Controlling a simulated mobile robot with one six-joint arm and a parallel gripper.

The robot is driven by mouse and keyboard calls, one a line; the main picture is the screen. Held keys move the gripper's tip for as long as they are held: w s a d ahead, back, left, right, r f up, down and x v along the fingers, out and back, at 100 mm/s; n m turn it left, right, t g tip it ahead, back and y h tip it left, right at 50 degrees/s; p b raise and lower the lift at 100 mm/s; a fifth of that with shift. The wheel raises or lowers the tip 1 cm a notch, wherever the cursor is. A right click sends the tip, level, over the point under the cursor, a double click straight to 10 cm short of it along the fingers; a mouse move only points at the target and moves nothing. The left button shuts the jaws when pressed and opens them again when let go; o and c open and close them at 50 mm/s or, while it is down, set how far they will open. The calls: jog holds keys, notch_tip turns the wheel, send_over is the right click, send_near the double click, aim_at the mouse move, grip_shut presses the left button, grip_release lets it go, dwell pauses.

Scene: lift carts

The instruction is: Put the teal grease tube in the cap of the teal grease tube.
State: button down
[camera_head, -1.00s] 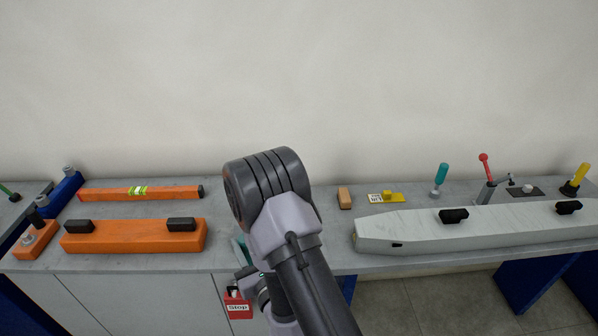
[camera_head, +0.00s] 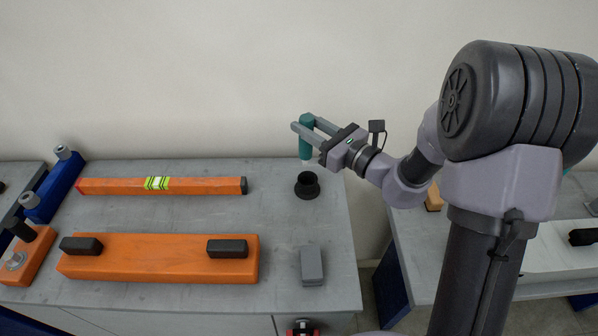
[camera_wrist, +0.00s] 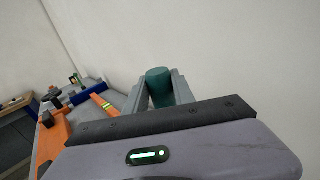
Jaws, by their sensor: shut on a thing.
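The teal grease tube (camera_head: 306,138) is upright between the fingers of my gripper (camera_head: 305,128), which is shut on it. It also shows in the wrist view (camera_wrist: 159,84) between the two grey fingers. The tube's pale lower tip hangs above the black cap (camera_head: 307,186), a round open cup with a wide foot on the grey bench top. The tip looks a little above and slightly left of the cap's mouth in the head view, apart from it. The cap is hidden in the wrist view.
An orange spirit level (camera_head: 205,186) and an orange block with black handles (camera_head: 160,262) lie left on the bench (camera_head: 270,215). A grey block (camera_head: 311,265) sits nearer the front. A gap separates this bench from the one at right. The wall is close behind.

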aim_at(311, 156)
jog(key=f+b, duration=0.1)
jog(key=f, duration=0.2)
jog(key=f+b, duration=0.1)
jog(key=f, duration=0.1)
jog(key=f+b, duration=0.1)
jog(key=f, duration=0.2)
jog(key=shift+s+d+f, duration=0.2)
jog(key=shift+d+f, duration=0.1)
jog(key=shift+f+b, duration=0.2)
jog(key=shift+b, duration=0.1)
jog(key=c, duration=1.1)
grip_release()
jog(key=shift+o, duration=0.2)
